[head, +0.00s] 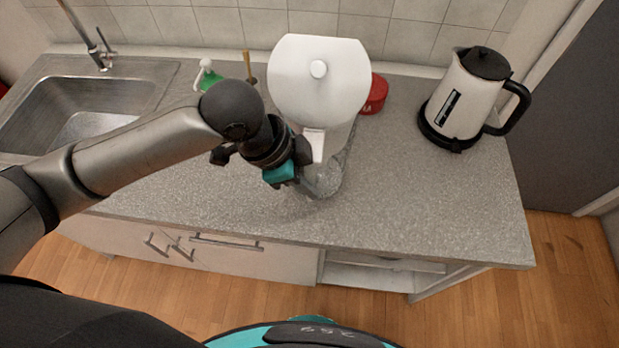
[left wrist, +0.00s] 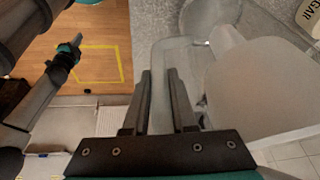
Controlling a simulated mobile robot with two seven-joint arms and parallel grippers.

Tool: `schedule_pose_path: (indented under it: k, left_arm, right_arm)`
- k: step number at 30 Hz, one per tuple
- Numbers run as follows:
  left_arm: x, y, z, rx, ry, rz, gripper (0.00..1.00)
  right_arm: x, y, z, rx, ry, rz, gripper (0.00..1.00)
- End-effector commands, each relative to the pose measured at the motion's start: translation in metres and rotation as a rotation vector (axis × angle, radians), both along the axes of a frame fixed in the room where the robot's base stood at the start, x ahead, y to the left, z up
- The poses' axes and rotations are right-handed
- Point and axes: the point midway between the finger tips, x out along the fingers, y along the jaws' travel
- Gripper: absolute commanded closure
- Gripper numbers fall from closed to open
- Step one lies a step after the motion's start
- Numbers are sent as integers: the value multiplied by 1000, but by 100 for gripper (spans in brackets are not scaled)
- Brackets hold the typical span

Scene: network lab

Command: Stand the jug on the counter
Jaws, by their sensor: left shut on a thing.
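The jug (head: 318,90) is clear with a white lid and white front parts, and stands about upright over the middle of the counter (head: 430,205). I cannot tell whether its base touches the counter. My left gripper (head: 297,160) is at its near side, shut on the jug's handle. In the left wrist view the jug (left wrist: 260,80) fills the right side, and the fingers (left wrist: 160,95) have part of it between them. My right gripper (left wrist: 70,50) shows small over the floor in the left wrist view; its jaws are too small to read.
A white and black kettle (head: 465,95) stands at the right of the counter. A red tin (head: 374,95) is behind the jug. A green bottle (head: 208,78) stands at the back, beside the sink (head: 85,110) at the left.

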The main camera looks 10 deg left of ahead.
Motion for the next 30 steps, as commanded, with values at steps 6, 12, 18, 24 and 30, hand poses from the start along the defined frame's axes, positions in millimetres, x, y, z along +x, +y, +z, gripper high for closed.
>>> schedule_pose_path:
  k: [6,12,18,24,30]
  left_arm:
    - [3,-1,4,-7,-13,-1,100]
    - [1,0,-1,-1,-3,0,66]
    - [1,0,-1,-2,-3,0,45]
    - [1,0,-1,-2,-2,1,45]
    - [0,4,13,-2,-5,1,45]
  right_arm:
    - [1,0,1,0,-2,0,100]
    - [1,1,1,0,-2,0,100]
    - [1,1,1,0,-2,0,100]
    - [1,1,1,1,-2,0,100]
    - [1,1,2,1,-2,0,100]
